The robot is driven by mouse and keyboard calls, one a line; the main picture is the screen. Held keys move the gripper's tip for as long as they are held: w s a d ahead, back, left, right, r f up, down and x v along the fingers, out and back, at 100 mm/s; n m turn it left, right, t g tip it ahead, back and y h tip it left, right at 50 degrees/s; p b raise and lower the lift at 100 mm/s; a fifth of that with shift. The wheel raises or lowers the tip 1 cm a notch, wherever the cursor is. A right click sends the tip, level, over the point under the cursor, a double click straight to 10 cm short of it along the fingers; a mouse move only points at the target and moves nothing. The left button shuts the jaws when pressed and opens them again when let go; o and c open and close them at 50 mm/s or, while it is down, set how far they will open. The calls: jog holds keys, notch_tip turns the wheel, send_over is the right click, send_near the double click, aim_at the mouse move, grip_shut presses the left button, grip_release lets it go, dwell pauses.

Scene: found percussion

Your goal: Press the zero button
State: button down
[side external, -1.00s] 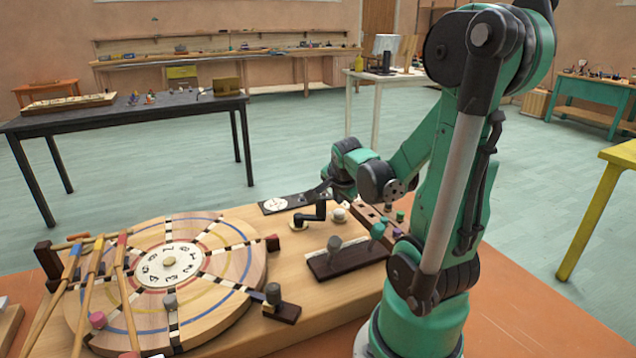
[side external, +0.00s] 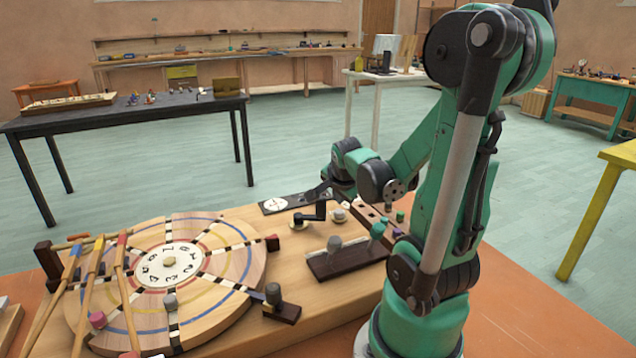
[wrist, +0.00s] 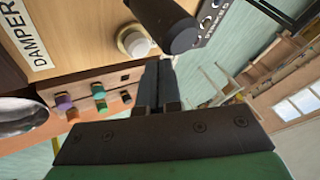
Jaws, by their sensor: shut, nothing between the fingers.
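A dark cylinder (wrist: 162,22), probably the crank's grip, partly overlaps the button in the wrist view.
A large wooden wheel (side external: 226,293) with a numbered white disc fills the board's left. A black plate (side external: 272,206) lies at the back. A DAMPER label (wrist: 28,42) shows in the wrist view.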

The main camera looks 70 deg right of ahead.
aim_at(338, 212)
jog(key=shift+f, duration=0.15)
dwell(0.3)
jog(key=shift+f, duration=0.3)
jog(key=shift+f, duration=0.45)
dwell(0.4)
jog(key=shift+r, duration=0.9)
jog(key=shift+r, duration=2.5)
